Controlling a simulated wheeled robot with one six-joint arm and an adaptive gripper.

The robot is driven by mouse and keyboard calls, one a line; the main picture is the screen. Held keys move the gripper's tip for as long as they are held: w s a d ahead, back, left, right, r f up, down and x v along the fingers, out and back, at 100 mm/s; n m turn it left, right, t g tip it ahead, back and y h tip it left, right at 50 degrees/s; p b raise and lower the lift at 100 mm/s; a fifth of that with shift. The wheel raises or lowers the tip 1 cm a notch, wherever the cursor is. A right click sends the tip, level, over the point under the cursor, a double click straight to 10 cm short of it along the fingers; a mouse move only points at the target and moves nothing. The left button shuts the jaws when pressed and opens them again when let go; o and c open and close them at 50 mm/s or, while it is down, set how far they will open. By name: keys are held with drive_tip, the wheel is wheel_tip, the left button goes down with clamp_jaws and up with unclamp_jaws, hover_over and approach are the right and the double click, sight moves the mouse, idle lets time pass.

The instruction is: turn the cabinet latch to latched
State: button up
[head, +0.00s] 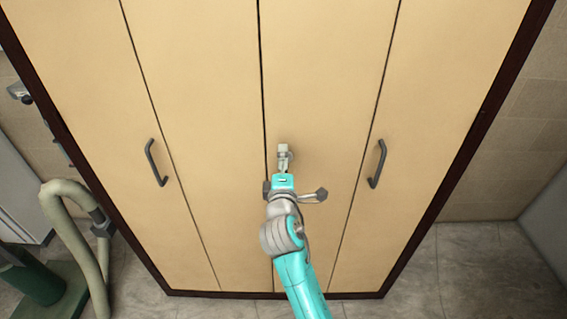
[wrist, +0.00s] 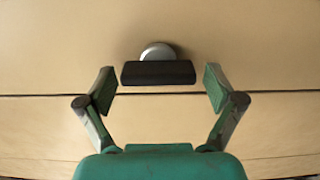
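The cabinet latch (wrist: 158,72) shows in the wrist view as a short dark bar on a round silver base, fixed to the tan door. Its bar lies parallel to the dark seam between the doors and just beside it. My gripper (wrist: 160,88) is open, with one finger off each end of the bar and a gap on both sides. In the head view, my gripper (head: 284,160) is up against the middle doors, just right of the centre seam. There I cannot tell the latch apart from the gripper's tip.
The tall tan cabinet (head: 330,60) has a dark frame and shut doors. A grey handle (head: 156,163) is on the left and another handle (head: 377,164) on the right of my arm. A thick beige hose (head: 85,240) stands at the lower left. Floor at the right is clear.

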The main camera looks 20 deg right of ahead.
drive_tip(key=shift+s, duration=0.1)
drive_tip(key=v, duration=1.2)
idle(0.4)
drive_tip(key=s+d+f+m+g+y, duration=0.2)
drive_tip(key=s+f+m+y, duration=0.3)
drive_tip(key=s+f, duration=1.3)
drive_tip(key=s+r+m, duration=0.1)
drive_tip(key=s+m, duration=0.2)
drive_tip(key=s, duration=0.5)
drive_tip(key=s+d+r+m, duration=0.1)
drive_tip(key=s+r+m, duration=0.1)
drive_tip(key=s, duration=0.6)
drive_tip(key=s+d+r+m, duration=0.1)
drive_tip(key=s+m, duration=0.3)
drive_tip(key=s, duration=0.4)
drive_tip(key=shift+s+r+m+y, duration=0.3)
drive_tip(key=shift+r, duration=0.05)
drive_tip(key=shift+d, duration=0.1)
